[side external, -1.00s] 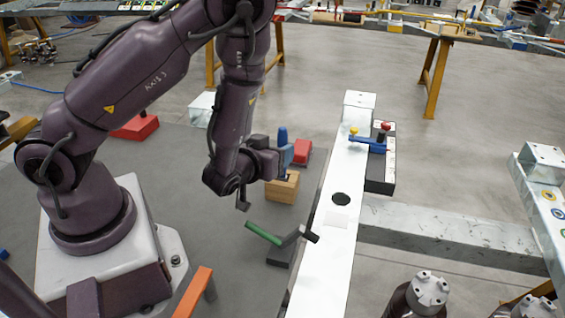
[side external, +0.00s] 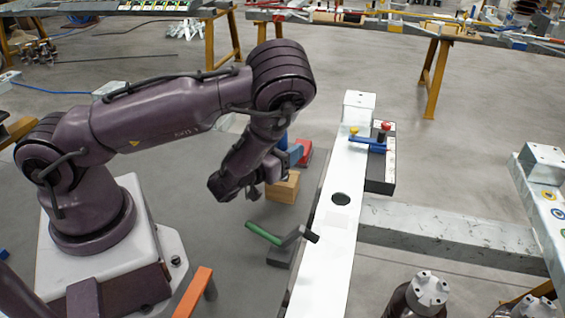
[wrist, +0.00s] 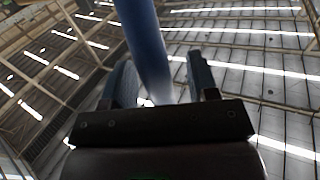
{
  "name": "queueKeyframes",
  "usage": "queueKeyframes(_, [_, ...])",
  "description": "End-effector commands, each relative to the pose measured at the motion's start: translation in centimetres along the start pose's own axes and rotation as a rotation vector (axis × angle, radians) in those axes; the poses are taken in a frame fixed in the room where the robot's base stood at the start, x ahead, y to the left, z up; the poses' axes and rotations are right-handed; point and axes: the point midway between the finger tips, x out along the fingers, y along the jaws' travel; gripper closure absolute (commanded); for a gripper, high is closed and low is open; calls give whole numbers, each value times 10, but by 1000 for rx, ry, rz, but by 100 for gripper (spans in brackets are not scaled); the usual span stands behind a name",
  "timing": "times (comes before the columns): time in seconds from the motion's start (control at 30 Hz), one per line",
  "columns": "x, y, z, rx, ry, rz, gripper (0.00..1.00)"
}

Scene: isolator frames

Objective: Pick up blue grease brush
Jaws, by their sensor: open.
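The blue grease brush (side external: 283,141) stands upright by the wooden block (side external: 283,188) in the side view, partly hidden behind my forearm and wrist. My gripper (side external: 292,154) is at the brush, just above the block. In the wrist view a blue handle (wrist: 146,40) runs from the top edge down between the two spread fingers of my gripper (wrist: 161,80). The fingers are open, with a visible gap beside the handle on the right. The brush's lower end is hidden.
A red block (side external: 306,150) lies right behind the gripper. A blue lever (side external: 368,143) with yellow and red knobs is on the beam's far side. An orange bracket (side external: 195,290) stands in front.

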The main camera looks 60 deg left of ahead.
Motion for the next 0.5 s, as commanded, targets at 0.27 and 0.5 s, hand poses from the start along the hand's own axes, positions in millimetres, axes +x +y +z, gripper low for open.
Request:
queueKeyframes(0.27, [11, 0, 0, 1, -1, 0, 46])
queueKeyframes(0.5, [10, 0, 0, 1, -1, 0, 85])
